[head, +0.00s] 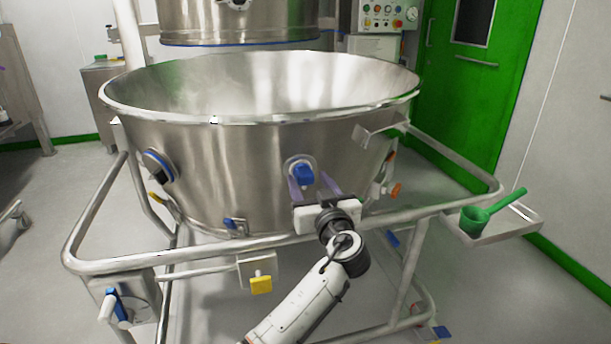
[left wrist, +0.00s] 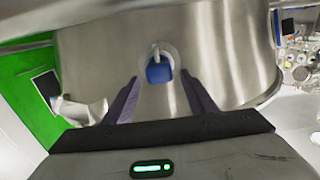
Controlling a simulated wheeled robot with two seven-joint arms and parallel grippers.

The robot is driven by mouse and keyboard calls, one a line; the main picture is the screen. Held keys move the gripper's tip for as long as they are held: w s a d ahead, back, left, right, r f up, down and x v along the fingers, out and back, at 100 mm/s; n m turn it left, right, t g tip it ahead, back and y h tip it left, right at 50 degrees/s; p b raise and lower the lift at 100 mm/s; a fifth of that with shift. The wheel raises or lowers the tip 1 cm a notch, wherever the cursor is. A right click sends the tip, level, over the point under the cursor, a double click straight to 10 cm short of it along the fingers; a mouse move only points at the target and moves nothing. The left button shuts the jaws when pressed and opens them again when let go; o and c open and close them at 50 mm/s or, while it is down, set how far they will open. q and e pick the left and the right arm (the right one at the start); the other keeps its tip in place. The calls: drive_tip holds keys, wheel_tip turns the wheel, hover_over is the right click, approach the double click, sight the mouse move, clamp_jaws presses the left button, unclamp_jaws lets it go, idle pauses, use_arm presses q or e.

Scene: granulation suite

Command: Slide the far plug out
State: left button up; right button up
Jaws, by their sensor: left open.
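A blue plug (head: 303,174) sits in a round steel port on the front wall of the large steel bowl (head: 240,150). It also shows in the left wrist view (left wrist: 158,73), centred between the fingers, with a pale metal pin or tab above it. My left gripper (head: 309,182) is open, its two purple fingers pointing at the bowl wall on either side of the plug. I cannot tell whether they touch it. Another round fitting with a blue ring (head: 157,166) is on the bowl's left side. The frames do not settle which is the far plug. My right gripper is out of view.
A tubular steel rail (head: 440,208) runs around the bowl, just below my left gripper. A yellow knob (head: 261,285) hangs under it. A green scoop (head: 489,212) lies on a small tray at the right. A steel vessel (head: 238,20) hangs above the bowl.

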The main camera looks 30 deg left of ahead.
sight(307, 178)
use_arm(q)
drive_tip(key=x, duration=0.3)
drive_tip(key=shift+w+a, duration=0.2)
drive_tip(key=shift+a, duration=0.05)
drive_tip(key=shift+w+a, duration=0.2)
drive_tip(key=shift+w, duration=0.05)
